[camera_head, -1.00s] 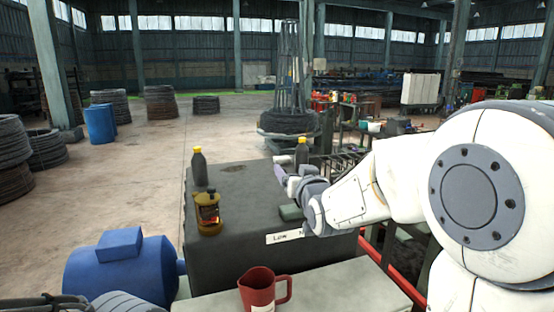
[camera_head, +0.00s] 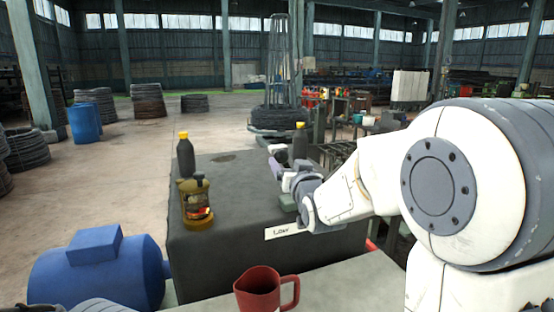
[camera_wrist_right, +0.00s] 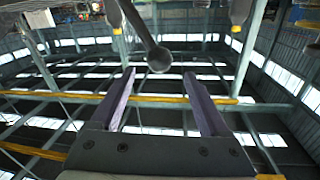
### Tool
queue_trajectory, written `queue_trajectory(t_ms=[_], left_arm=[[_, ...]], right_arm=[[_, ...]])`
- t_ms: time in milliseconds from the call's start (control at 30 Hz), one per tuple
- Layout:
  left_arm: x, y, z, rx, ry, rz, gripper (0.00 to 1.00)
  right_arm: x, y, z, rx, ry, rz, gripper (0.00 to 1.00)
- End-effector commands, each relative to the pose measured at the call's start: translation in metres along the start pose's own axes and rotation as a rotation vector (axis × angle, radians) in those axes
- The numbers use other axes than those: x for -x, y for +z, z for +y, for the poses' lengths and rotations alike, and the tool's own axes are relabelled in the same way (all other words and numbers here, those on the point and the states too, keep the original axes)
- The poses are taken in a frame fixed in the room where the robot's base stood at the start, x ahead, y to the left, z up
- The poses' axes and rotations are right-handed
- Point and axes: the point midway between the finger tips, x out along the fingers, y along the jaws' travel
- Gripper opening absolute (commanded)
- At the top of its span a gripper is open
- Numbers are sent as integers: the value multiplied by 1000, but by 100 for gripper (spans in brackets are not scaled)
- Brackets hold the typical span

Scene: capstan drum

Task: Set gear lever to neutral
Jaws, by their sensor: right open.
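The gear lever shows in the right wrist view as a dark rod with a round knob (camera_wrist_right: 158,60). The knob is just beyond the fingertips, roughly in line with the gap between them. My right gripper (camera_wrist_right: 158,75) is open, its two purple-grey fingers apart and nothing between them. In the head view the right gripper (camera_head: 272,156) is above the right part of the dark gearbox housing (camera_head: 235,185). A white label (camera_head: 284,231) reading "Low" is on the housing's front edge; my arm covers its right part. The lever cannot be made out in the head view. My left gripper is not seen.
An amber jug (camera_head: 197,205) and a dark yellow-capped bottle (camera_head: 185,158) stand on the housing's left side. Another such bottle (camera_head: 300,142) is behind my right gripper. A red pitcher (camera_head: 258,290) stands in front, and a blue motor (camera_head: 98,272) is at lower left.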

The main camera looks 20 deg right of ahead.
Motion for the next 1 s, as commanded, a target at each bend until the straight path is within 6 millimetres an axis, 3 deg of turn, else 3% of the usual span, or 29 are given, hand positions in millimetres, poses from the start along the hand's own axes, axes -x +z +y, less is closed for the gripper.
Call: queue_trajectory(t_ms=[600,1000], left_arm=[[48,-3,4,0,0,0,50],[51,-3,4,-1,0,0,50]], right_arm=[[-91,-3,-2,0,-3,-2,79],[-103,0,-3,0,-3,0,79]])
